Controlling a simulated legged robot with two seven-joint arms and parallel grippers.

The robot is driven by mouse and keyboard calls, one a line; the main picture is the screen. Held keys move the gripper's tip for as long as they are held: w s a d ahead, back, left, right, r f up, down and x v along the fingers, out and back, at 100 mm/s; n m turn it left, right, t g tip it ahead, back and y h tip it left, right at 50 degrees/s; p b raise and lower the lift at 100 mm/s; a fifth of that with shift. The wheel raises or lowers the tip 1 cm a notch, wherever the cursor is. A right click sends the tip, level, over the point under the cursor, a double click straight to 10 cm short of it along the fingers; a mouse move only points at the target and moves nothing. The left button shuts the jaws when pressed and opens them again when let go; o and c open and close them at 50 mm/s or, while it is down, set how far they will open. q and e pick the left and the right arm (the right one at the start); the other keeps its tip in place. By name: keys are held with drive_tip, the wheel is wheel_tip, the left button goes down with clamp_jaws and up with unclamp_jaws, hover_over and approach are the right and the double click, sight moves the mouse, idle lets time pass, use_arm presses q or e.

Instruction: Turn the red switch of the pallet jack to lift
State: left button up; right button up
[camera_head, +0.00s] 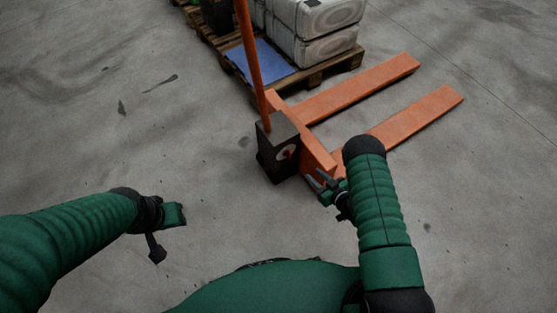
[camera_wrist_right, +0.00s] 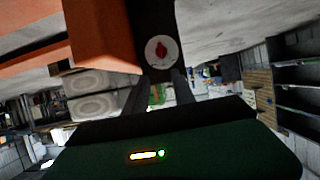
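The orange pallet jack (camera_head: 318,154) stands ahead of me, its forks pointing to the upper right. Its dark control box (camera_head: 277,148) bears a white round dial with a red switch (camera_head: 288,153). In the right wrist view the red switch (camera_wrist_right: 161,52) sits at the centre of the white disc, just beyond my fingertips. My right gripper (camera_head: 321,184) is near the jack's body, to the right of and below the box, apart from the switch. Its two fingers (camera_wrist_right: 166,84) show a gap with nothing between them. My left gripper (camera_head: 167,232) hangs over bare floor at the left; its finger gap is unclear.
The jack's orange handle (camera_head: 250,52) rises above the box. The concrete floor on the left and right is clear.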

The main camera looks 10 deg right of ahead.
sight(288, 155)
drive_tip(key=b+x, duration=0.7)
drive_tip(key=x, duration=0.9)
drive_tip(key=shift+w+a, duration=0.2)
drive_tip(key=shift+a, duration=0.25)
drive_tip(key=shift+r, duration=0.15)
clamp_jaws()
